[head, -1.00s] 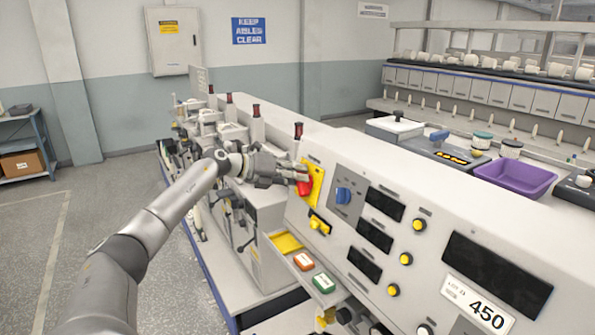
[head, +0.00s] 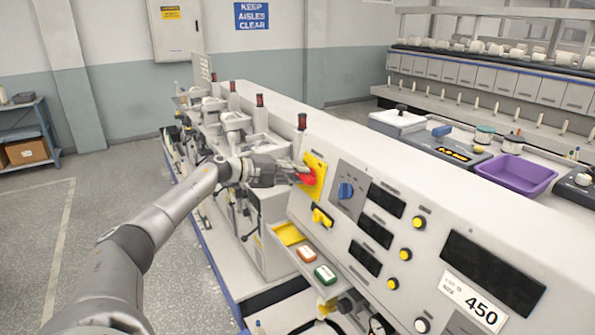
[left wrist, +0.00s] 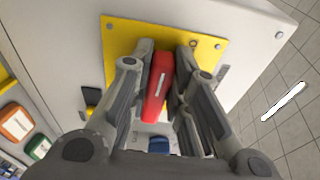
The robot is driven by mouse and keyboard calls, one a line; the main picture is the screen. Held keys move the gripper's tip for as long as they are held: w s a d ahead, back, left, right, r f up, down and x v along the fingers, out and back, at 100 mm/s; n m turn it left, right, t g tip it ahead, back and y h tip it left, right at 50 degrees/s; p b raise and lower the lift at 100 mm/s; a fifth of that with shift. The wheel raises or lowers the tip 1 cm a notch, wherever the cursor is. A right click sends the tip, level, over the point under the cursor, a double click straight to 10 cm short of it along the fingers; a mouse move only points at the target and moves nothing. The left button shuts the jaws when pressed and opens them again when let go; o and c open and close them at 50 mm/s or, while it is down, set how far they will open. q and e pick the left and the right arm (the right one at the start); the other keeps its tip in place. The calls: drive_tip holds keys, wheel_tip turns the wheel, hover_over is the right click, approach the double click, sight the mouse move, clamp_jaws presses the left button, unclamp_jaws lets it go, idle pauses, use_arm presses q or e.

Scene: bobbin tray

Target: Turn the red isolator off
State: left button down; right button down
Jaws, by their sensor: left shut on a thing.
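The red isolator handle (head: 307,175) sits on a yellow plate (head: 316,169) at the left end of the machine's front panel. My left gripper (head: 296,172) reaches it from the left and is shut on it. In the left wrist view the red handle (left wrist: 159,84) stands between the two fingers (left wrist: 160,75), against the yellow plate (left wrist: 206,52). It runs slightly tilted there, close to the upright of the picture. Its mount behind the fingers is partly hidden. My right gripper is not in view.
A yellow switch (head: 321,217) is just below the plate, and a blue knob (head: 345,191) to its right. A purple tray (head: 516,174) lies on the far bench. Open floor is at left.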

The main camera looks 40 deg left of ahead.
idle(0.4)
use_arm(q)
drive_tip(key=c, duration=1.4)
unclamp_jaws()
drive_tip(key=shift+o, duration=0.2)
drive_tip(key=shift+s+a, duration=0.1)
drive_tip(key=v, duration=1.1)
drive_tip(key=shift+s+a, duration=0.15)
drive_tip(key=shift+s, duration=0.1)
drive_tip(key=shift+s, duration=0.1)
